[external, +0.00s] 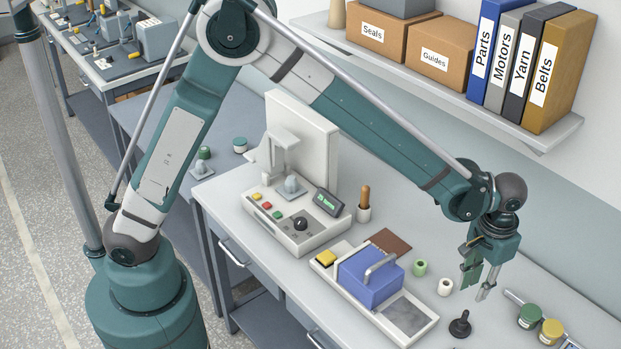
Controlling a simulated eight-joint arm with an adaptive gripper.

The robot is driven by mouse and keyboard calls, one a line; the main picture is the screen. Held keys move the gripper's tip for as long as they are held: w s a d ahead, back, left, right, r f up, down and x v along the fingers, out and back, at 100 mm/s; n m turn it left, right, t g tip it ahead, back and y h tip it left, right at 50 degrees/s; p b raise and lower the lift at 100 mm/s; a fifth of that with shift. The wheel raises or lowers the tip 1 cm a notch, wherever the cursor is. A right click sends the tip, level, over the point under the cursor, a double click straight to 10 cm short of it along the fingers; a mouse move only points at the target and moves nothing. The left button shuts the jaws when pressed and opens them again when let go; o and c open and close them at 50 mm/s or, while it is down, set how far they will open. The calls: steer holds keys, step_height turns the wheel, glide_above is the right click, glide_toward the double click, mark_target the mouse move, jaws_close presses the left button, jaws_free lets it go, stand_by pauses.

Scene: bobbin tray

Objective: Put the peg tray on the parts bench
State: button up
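I cannot make out a tray with visible pegs. A long pale tray (408,337) lies on the near bench, with a blue block (368,280) with a grey handle, a yellow piece (326,258) and a grey speckled pad on it. My gripper (475,291) hangs above the right part of this bench, pointing down, to the right of the tray. Its fingers are apart and nothing shows between them. No bench is labelled as the parts bench; a bench (104,72) with several small devices and parts stands at the far upper left.
A white machine (297,234) with coloured buttons stands left of the tray. Green (419,268) and white (445,287) spools, a black knobbed tool (460,325) and lidded jars (530,316) stand near my gripper. A shelf (540,136) with boxes and binders runs along the wall.

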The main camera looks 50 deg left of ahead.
steer(key=s+a+r+t, duration=0.1)
steer(key=a+r, duration=0.5)
steer(key=a, duration=0.4)
steer(key=s+a+r+n+t+h, duration=0.1)
steer(key=a+r, duration=0.5)
steer(key=a, duration=0.5)
steer(key=s+a+r+t, duration=0.1)
steer(key=a+r, duration=0.5)
steer(key=a, duration=0.4)
steer(key=s+a+n+t, duration=0.1)
steer(key=s+a+t, duration=0.1)
steer(key=s+a, duration=0.7)
steer(key=s+a+n+t+y, duration=0.1)
steer(key=s+a+t, duration=0.1)
steer(key=s+a, duration=0.6)
steer(key=a, duration=0.7)
steer(key=shift+s+r, duration=0.15)
steer(key=shift+s, duration=0.25)
